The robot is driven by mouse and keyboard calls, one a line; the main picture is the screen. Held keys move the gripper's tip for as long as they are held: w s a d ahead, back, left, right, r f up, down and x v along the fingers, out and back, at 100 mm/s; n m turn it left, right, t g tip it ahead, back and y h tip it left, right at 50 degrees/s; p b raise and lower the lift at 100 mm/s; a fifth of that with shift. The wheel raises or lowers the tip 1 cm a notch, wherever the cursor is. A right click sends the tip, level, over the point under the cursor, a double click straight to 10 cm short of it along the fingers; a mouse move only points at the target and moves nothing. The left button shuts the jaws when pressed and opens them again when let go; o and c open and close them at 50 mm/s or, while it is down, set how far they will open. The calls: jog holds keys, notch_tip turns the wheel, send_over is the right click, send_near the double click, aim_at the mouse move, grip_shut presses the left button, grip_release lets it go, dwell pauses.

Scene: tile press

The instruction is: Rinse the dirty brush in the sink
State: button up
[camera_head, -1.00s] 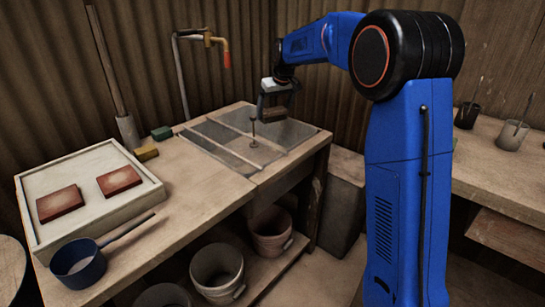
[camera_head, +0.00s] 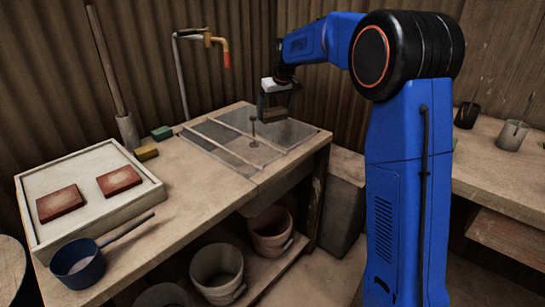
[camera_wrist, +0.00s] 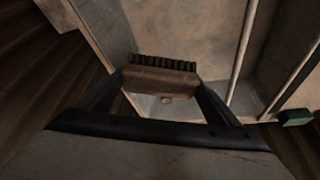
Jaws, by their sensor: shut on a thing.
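The sink (camera_head: 215,148) is a grey basin set into the far end of the wooden bench, with two thin bars across it and a thin upright stem (camera_head: 253,131) standing in it. My gripper (camera_head: 274,105) is above the sink's back right part. It is shut on a brush, a brown block with a row of dark bristles, which shows clearly between the fingers in the wrist view (camera_wrist: 160,77). The brush is held in the air, apart from the sink. Whether it is wet or dirty cannot be told.
A tap (camera_head: 217,42) on a bent pipe stands behind the sink. A pale tray (camera_head: 132,207) with two red tiles and a blue pan (camera_head: 82,265) are nearer. Buckets stand below.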

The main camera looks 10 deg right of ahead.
aim_at(272, 108)
dwell(0.3)
jog(key=shift+r, duration=2)
jog(key=shift+s, duration=0.1)
